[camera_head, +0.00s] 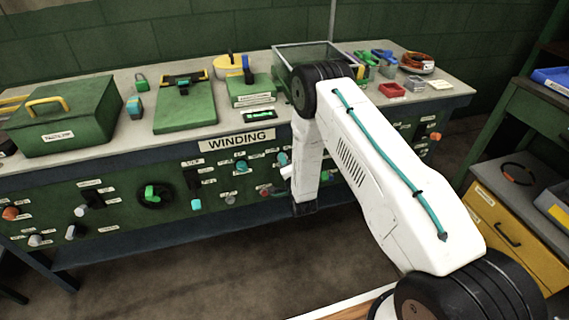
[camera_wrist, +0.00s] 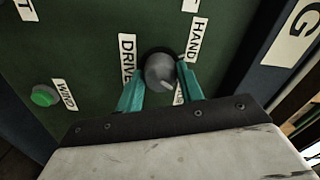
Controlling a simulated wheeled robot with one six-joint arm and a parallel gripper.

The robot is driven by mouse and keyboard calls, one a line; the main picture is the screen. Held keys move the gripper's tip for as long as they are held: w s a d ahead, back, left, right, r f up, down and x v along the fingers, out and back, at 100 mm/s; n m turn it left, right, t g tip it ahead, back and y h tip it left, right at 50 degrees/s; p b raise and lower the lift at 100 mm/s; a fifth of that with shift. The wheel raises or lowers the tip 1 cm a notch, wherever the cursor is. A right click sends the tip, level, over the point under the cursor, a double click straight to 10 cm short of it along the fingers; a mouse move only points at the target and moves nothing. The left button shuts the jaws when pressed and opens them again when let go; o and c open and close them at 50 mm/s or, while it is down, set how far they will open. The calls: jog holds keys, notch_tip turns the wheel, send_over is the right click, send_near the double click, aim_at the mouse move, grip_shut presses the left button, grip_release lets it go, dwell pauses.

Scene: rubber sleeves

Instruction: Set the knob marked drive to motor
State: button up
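The drive knob (camera_wrist: 160,72) is a round grey knob on the green panel in the wrist view. The label DRIVE (camera_wrist: 127,55) is left of it and HAND (camera_wrist: 196,40) is at its upper right. Another label (camera_wrist: 179,93) below right is mostly covered by a finger, so I cannot read it fully. My gripper (camera_wrist: 157,72) has its teal fingers on both sides of the knob, with narrow gaps showing, so it looks open around it. In the head view my arm hides most of this spot.
A green WIND button (camera_wrist: 45,96) is left in the wrist view. In the head view, the panel (camera_head: 120,220) carries several other knobs and switches under the WINDING sign (camera_head: 236,139). The bench top (camera_head: 130,130) above holds boxes and tools. A yellow drawer cabinet (camera_head: 500,230) stands right.

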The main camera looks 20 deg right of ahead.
jog(key=o, duration=0.4)
jog(key=s, duration=0.8)
jog(key=shift+w, duration=0.1)
dwell(0.4)
